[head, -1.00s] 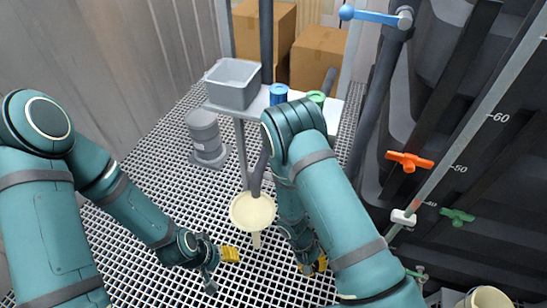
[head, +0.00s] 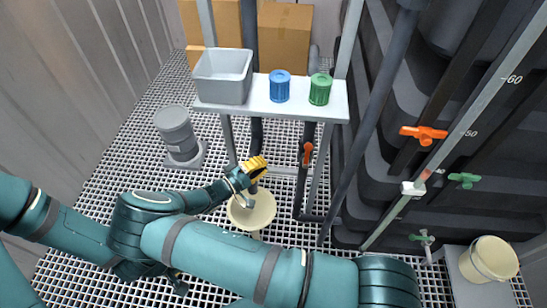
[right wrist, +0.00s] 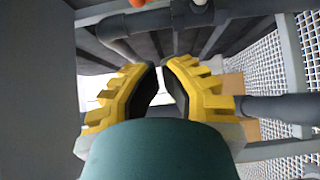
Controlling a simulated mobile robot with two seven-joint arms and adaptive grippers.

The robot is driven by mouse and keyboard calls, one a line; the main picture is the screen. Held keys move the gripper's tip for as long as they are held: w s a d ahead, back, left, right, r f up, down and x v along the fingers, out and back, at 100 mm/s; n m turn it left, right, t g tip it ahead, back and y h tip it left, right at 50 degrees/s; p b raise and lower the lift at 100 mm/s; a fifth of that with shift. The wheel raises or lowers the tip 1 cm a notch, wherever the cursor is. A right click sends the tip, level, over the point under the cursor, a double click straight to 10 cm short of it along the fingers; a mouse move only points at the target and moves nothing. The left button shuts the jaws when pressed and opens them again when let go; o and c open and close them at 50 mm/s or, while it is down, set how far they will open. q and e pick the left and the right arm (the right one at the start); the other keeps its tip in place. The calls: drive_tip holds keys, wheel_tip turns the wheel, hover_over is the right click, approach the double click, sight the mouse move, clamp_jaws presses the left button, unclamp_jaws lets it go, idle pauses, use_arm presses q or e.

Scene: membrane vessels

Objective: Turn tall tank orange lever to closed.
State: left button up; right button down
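An orange lever (head: 423,134) is mounted on the dark tall tank (head: 440,60) at the right in the head view; it lies roughly crosswise. A second orange handle (head: 307,153) stands upright on a dark pipe below the shelf. My right gripper (head: 255,168) has yellow fingers and is over the funnel, left of the upright handle and apart from it. In the right wrist view its fingers (right wrist: 161,68) are slightly apart with nothing between them. An orange piece (right wrist: 138,3) is cut off at that view's top edge. My left gripper is mostly hidden behind my right arm.
A shelf (head: 335,108) holds a grey bin (head: 224,85), a blue jar (head: 280,87) and a green jar (head: 320,90). A cream funnel (head: 252,212) is below the right gripper. Green handles (head: 464,180) and a cream bucket (head: 488,262) are at the right. Pipes cross the middle.

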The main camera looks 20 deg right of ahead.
sight(307, 156)
drive_tip(key=d+b, duration=0.1)
drive_tip(key=d, duration=1.1)
drive_tip(key=shift+d, duration=0.35)
drive_tip(key=shift+s, duration=0.1)
